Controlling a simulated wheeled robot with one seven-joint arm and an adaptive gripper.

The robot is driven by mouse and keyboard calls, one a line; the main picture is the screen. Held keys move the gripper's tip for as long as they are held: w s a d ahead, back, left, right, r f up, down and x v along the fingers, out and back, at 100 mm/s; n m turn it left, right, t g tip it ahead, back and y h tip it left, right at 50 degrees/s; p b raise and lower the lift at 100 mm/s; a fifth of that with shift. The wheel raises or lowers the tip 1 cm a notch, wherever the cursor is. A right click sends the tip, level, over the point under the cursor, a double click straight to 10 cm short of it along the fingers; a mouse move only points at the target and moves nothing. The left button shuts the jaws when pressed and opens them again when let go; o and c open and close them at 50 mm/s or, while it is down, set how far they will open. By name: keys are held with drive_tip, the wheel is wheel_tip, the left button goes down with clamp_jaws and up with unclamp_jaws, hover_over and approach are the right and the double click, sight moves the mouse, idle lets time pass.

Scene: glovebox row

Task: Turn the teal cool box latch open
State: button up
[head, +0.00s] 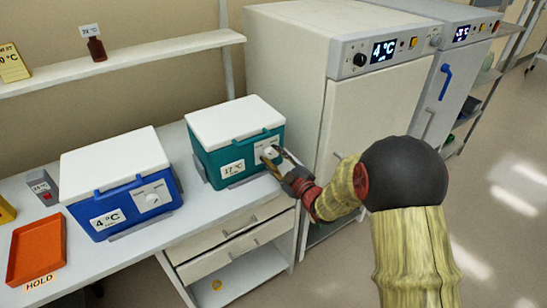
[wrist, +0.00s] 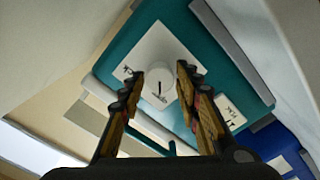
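The teal cool box (head: 215,160) with a white lid (head: 235,122) stands on the bench, its lid down. Its latch is a round white knob on a white plate on the front face; in the wrist view the knob (wrist: 160,77) shows a short dark mark, and the plate (wrist: 160,42) bears small lettering I cannot read surely. My gripper (head: 274,157) is at the latch. In the wrist view my gripper (wrist: 160,76) is open, one finger on each side of the knob, with narrow gaps seeming to show. Contact is not clear.
A blue cool box (head: 120,200) with a similar knob stands to the left. An orange tray (head: 37,248) lies at the far left. A white cabinet (head: 375,110) reading 4 °C stands close on the right. Drawers (head: 235,240) sit below the bench.

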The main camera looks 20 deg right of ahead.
drive_tip(key=shift+o, duration=1.3)
drive_tip(key=v, duration=1.2)
